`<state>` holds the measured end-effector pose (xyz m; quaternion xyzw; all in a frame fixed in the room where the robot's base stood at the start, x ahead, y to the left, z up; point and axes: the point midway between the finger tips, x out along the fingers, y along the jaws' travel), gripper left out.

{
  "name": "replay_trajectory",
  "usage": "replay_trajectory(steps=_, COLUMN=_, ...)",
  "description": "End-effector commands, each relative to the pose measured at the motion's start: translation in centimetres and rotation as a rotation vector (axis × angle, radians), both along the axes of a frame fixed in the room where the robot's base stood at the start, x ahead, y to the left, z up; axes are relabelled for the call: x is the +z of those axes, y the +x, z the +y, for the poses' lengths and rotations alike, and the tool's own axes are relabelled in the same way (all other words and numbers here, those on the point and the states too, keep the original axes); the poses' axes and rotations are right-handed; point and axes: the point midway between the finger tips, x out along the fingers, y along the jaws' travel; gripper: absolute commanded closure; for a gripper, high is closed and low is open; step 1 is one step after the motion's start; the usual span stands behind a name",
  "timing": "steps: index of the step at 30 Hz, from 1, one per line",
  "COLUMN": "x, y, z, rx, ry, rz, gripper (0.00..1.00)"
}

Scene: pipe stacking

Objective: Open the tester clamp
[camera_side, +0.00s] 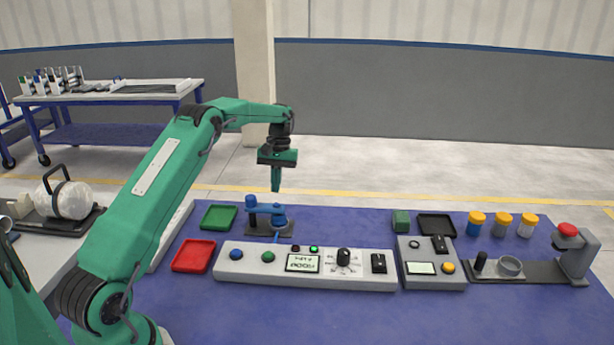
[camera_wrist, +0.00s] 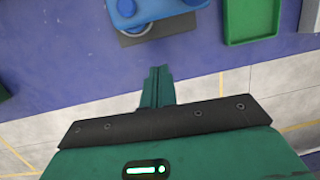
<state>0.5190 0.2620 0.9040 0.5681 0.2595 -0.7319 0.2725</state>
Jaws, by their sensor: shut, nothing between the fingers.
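The tester clamp, a blue fixture (camera_side: 266,210) on a dark base plate, stands behind the long grey tester panel (camera_side: 305,265) in the side view. It has an upright blue post at left and a level blue bar reaching right over a round blue part. In the wrist view the blue clamp (camera_wrist: 150,10) is cut off by the top edge, with a ring showing below the bar. My gripper (camera_side: 276,188) points down just above and behind the clamp, apart from it. Its fingers (camera_wrist: 158,73) are shut and empty in the wrist view.
A green tray (camera_side: 219,217) and a red tray (camera_side: 194,256) lie left of the clamp. The blue table front is clear.

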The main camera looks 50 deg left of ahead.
Motion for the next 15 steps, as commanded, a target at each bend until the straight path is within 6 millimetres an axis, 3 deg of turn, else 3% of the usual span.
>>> replay_trajectory(steps=2, x=-1.2, y=-0.3, z=-0.3, rx=0.000, ry=-0.001, rz=0.003, gripper=1.00)
replay_trajectory(steps=15, x=-0.9, y=-2.2, z=-2.2, rx=0.000, ry=0.004, rz=0.000, gripper=1.00)
